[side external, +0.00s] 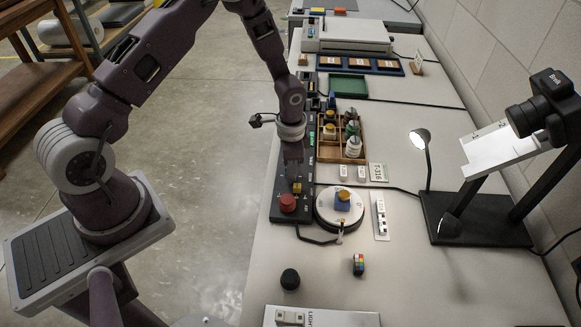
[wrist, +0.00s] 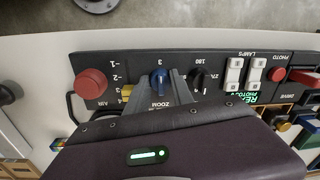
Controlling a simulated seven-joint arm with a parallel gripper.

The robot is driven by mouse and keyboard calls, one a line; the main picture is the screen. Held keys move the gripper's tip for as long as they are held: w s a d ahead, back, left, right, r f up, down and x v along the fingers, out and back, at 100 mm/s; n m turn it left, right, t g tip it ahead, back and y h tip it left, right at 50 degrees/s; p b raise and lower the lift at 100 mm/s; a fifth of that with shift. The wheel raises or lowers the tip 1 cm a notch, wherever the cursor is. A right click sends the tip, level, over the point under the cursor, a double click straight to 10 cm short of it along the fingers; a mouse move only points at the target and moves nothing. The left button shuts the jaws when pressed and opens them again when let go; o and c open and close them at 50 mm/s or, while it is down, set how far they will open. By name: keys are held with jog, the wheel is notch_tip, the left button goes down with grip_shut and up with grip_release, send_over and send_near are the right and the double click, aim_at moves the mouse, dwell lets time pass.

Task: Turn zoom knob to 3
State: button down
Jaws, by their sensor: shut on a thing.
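The dark control panel (side external: 306,212) runs along the table's left edge. In the wrist view, the blue zoom knob (wrist: 160,78) sits on it beside the upside-down ZOOM label (wrist: 160,104), with a "3" (wrist: 159,63) just above the knob. My gripper (wrist: 165,77) is shut on the blue knob, one finger on each side. The knob's exact pointer direction is too small to tell. In the side view my gripper (side external: 295,172) points down over the panel, and its fingers hide the knob.
A red button (wrist: 90,83) and a yellow control (wrist: 127,90) lie left of the knob in the wrist view; a black dial (wrist: 197,77) and white lamp switches (wrist: 235,72) lie right. In the side view, a round white turntable (side external: 327,213) and a wooden box (side external: 358,158) stand close to the panel.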

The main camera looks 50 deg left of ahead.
dwell(0.3)
jog(key=c, duration=1.1)
grip_release()
notch_tip(320, 180, up, 7)
jog(key=shift+s+d+r, duration=0.1)
